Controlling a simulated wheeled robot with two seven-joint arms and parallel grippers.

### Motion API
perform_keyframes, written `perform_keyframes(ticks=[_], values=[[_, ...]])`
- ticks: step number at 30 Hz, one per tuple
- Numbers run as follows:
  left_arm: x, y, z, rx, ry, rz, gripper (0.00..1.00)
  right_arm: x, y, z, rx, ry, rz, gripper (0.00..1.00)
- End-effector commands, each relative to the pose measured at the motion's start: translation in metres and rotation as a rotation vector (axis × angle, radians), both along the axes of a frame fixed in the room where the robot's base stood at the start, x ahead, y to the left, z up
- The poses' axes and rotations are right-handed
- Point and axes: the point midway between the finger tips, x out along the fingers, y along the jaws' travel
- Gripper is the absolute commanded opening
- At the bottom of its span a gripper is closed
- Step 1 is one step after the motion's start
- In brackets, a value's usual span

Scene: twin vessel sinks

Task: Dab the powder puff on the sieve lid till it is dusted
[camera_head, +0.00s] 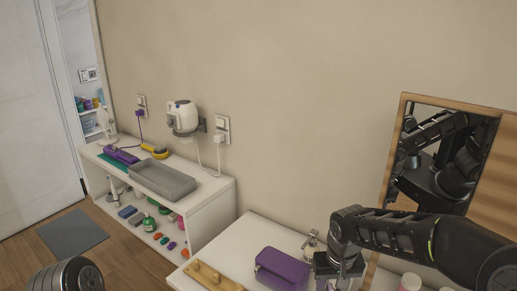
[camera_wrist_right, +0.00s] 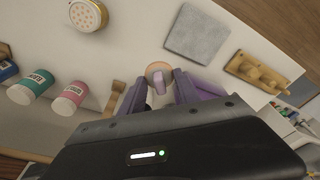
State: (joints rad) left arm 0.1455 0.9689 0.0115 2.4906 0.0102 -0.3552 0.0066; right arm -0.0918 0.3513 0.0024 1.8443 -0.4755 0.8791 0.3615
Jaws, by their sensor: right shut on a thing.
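In the right wrist view the sieve lid (camera_wrist_right: 88,14) is a pale, perforated disc in a gold rim on top of a round jar. It stands at the upper left, well apart from my gripper. My right gripper (camera_wrist_right: 160,92) is shut on the powder puff (camera_wrist_right: 158,69), a round beige pad with a lilac handle between the purple fingers. In the head view my right gripper (camera_head: 338,270) points down over the white counter at the lower right; the puff is hidden there. My left gripper is out of view.
A purple case (camera_head: 283,268) and a wooden rack (camera_head: 212,277) lie left of my right gripper. A mirror (camera_head: 440,160) stands behind my right arm. In the wrist view a grey cloth (camera_wrist_right: 197,35), teal jar (camera_wrist_right: 30,87), pink jar (camera_wrist_right: 69,98) and brush (camera_wrist_right: 114,98) surround the gripper.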

Motion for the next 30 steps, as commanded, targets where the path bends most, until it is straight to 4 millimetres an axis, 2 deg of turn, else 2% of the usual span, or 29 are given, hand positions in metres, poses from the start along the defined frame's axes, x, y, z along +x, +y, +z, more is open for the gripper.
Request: perform_keyframes(ticks=[8, 14, 20, 25, 30], values=[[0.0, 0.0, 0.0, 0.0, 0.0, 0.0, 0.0, 0.002, 0.002, 0.004, -0.002, -0.011, 0.013, 0.06], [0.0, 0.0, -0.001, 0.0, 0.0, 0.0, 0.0, 0.013, 0.014, 0.031, -0.026, -0.089, 0.118, 0.06], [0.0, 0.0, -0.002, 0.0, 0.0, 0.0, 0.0, 0.032, 0.04, 0.09, -0.089, -0.254, 0.335, 0.06], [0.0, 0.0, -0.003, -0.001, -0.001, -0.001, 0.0, 0.041, 0.069, 0.156, -0.176, -0.427, 0.554, 0.06], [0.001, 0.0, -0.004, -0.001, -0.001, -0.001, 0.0, 0.039, 0.098, 0.224, -0.279, -0.598, 0.754, 0.06]])
